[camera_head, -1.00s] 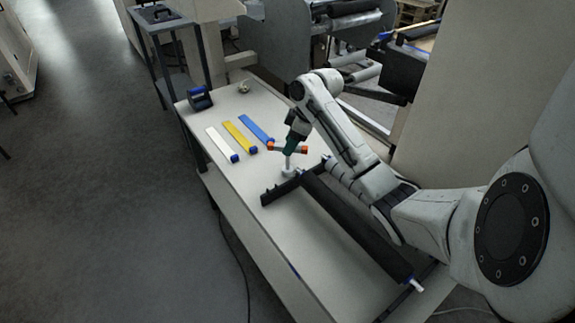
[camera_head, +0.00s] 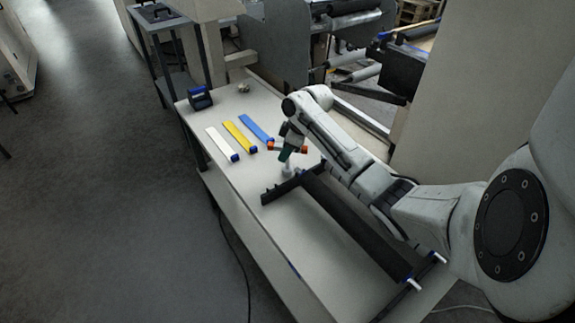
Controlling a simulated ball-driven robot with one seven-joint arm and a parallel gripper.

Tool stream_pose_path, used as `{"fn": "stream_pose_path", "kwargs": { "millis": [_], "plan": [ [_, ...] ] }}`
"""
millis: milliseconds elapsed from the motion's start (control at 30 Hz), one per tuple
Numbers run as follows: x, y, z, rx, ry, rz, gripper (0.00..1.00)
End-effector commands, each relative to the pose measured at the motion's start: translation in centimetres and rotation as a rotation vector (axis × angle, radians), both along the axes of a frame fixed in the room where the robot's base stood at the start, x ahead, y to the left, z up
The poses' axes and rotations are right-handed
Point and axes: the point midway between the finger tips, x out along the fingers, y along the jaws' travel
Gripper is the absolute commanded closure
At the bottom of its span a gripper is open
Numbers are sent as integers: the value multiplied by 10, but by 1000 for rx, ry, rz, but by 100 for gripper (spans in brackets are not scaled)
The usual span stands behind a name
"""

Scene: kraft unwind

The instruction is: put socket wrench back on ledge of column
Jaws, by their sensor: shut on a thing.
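My gripper (camera_head: 286,152) is over the pale table, tilted downward, with dark and teal parts at its end. It is shut on what looks like the socket wrench, a T-shaped tool with orange ends (camera_head: 303,149). The tool is small here and the grip is partly hidden. A short pale stem and round base (camera_head: 287,170) show below it, beside the end of a black roller. A large beige column (camera_head: 465,100) rises behind my arm. I cannot make out a ledge on it.
The pale table (camera_head: 250,210) carries a black roller (camera_head: 355,225) on dark supports. White (camera_head: 221,143), yellow (camera_head: 239,136) and blue (camera_head: 256,128) strips lie left of my gripper. A blue tape dispenser (camera_head: 199,98) stands at the far left corner. The table's left front is clear.

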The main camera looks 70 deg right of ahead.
Motion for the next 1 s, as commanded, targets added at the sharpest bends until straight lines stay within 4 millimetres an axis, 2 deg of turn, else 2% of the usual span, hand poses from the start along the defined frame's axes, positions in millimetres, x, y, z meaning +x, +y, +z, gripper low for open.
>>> {"fn": "stream_pose_path", "kwargs": {
  "millis": [33, 200, 833, 1000],
  "plan": [
    [0, 0, 0, 0, 0, 0, 83],
    [0, 0, 0, 0, 0, 0, 100],
    [0, 0, 2, -2, -1, 0, 100],
    [1, 0, 17, -3, -4, 1, 100]
  ]
}}
